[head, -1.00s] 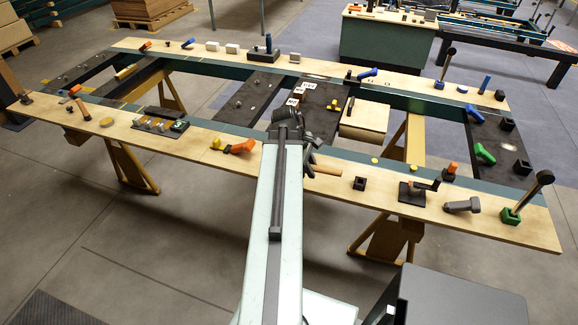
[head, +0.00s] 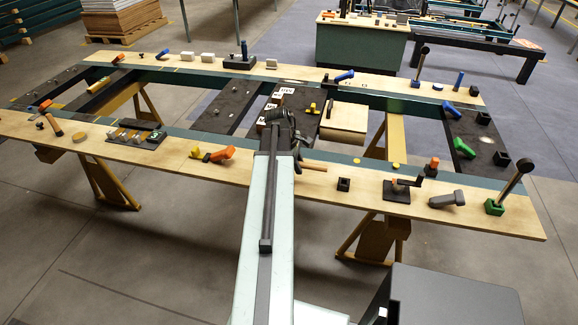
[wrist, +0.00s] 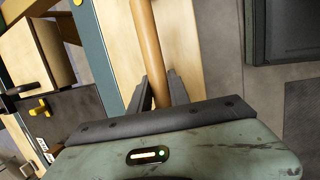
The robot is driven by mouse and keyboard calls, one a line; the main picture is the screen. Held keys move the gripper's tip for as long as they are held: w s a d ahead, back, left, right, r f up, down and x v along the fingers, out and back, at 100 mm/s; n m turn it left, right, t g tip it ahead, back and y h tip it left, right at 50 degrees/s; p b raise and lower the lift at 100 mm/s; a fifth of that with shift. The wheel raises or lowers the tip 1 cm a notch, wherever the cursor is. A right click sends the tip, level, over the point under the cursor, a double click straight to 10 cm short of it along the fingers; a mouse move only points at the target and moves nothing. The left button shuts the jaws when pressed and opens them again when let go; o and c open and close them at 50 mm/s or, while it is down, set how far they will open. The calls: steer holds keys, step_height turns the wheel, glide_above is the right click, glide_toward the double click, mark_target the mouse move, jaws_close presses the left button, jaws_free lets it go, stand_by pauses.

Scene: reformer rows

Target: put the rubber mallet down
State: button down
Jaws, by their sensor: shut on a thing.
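The rubber mallet shows as a round wooden handle (wrist: 147,40) in the wrist view, running up from between the two dark fingers of my gripper (wrist: 158,92). My gripper is shut on this handle. In the head view my gripper (head: 279,125) is over the middle of the long bench. The handle's end (head: 315,167) sticks out to the right of my arm, over the near pale board (head: 240,178). The mallet's head is hidden in both views. I cannot tell whether the mallet touches the board.
On the near board, an orange-handled tool (head: 221,154) lies left of my arm. A small black block (head: 343,184), a dark clamp plate (head: 396,193), a grey bolt-shaped piece (head: 447,199) and a green block with a lever (head: 494,207) stand right. Bare board lies between arm and black block.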

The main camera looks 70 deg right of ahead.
steer(key=w+d, duration=0.2)
steer(key=w, duration=0.1)
steer(key=shift+w+d+f, duration=0.15)
steer(key=shift+w+f, duration=0.05)
steer(key=shift+w, duration=0.1)
steer(key=f+b, duration=0.4)
steer(key=shift+w+d, duration=0.2)
steer(key=shift+w, duration=0.1)
steer(key=shift+r, duration=0.2)
steer(key=shift+f, duration=0.15)
steer(key=c, duration=1.2)
jaws_free()
steer(key=shift+c, duration=0.2)
steer(key=p+v, duration=1.1)
steer(key=v, duration=0.1)
steer(key=shift+r+p, duration=0.35)
steer(key=shift+p, duration=0.05)
steer(key=shift+f, duration=0.15)
